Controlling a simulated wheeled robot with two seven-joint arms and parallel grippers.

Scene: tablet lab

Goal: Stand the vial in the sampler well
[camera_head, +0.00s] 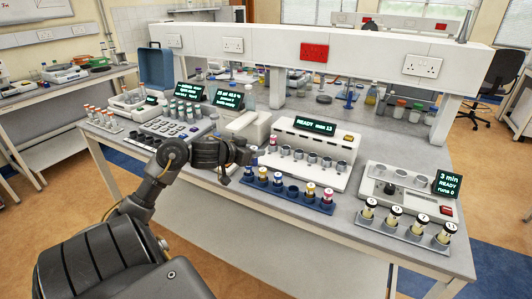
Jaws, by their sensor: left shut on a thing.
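My left gripper (246,156) reaches in from the left above the left end of the blue rack. It is shut on a vial (253,150) that is small here and mostly hidden by the fingers. The white sampler (312,140), with a display that reads READY, stands just right of and behind the gripper. A row of round wells (298,155) runs along its front. A red-capped vial (272,143) shows at the left end of this row. The gripper is left of the wells. My right gripper is not in view.
The blue rack (285,192) in front of the sampler holds several vials with coloured caps. Instruments and tube racks fill the bench's left side. A white overhead beam (270,45) crosses above.

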